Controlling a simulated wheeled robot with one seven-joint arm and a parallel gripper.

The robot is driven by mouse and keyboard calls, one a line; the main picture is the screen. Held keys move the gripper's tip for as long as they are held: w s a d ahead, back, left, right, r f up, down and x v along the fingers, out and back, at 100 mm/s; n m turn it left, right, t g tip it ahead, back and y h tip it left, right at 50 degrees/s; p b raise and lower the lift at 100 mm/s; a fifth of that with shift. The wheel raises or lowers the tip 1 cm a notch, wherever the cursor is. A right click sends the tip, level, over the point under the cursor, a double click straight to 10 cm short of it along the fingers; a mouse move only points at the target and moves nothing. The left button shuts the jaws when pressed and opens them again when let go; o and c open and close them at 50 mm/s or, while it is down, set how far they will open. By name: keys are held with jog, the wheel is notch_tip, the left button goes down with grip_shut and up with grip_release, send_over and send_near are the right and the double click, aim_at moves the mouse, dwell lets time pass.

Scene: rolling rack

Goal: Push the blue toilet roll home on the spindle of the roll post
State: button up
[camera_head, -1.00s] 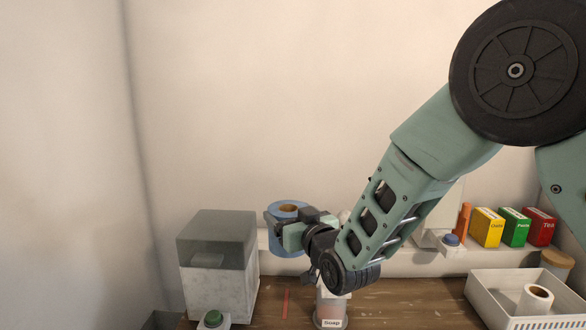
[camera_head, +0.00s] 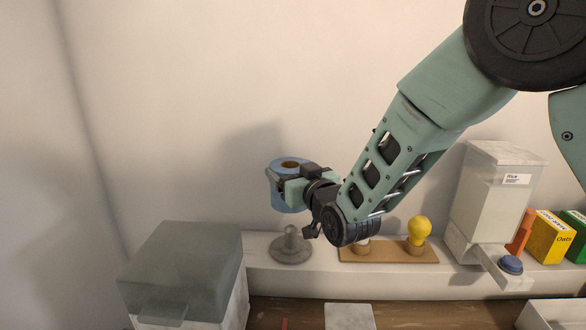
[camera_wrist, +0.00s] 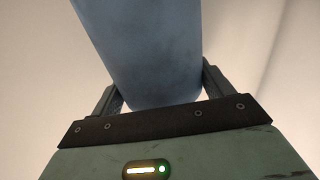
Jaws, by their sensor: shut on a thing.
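The blue toilet roll (camera_head: 291,199) is upright in the head view, its brown core hole showing on top. My gripper (camera_head: 291,185) is shut on it from the right side. In the wrist view the blue roll (camera_wrist: 145,50) fills the middle between the two fingers of my gripper (camera_wrist: 160,88). The roll post (camera_head: 291,246), with a round grey base and a short grey spindle, stands on the white ledge below the roll. The roll appears above the spindle, with its lower edge near the spindle top; whether they touch I cannot tell.
Right of the post is a wooden board (camera_head: 390,254) with a yellow bulb (camera_head: 418,230). Further right stand a white rice dispenser (camera_head: 497,200) and food boxes (camera_head: 548,238). A grey-lidded bin (camera_head: 185,272) is at front left. The wall behind is bare.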

jog(key=shift+b, duration=0.45)
jog(key=b, duration=0.5)
send_over(293, 230)
jog(key=shift+f, duration=2.65)
jog(key=shift+f+b, duration=0.15)
jog(key=shift+b, duration=0.25)
jog(key=shift+f+b, duration=3.45)
jog(key=shift+f, duration=0.2)
jog(key=o, duration=1)
notch_tip(293, 230, up, 10)
jog(key=shift+b, duration=0.65)
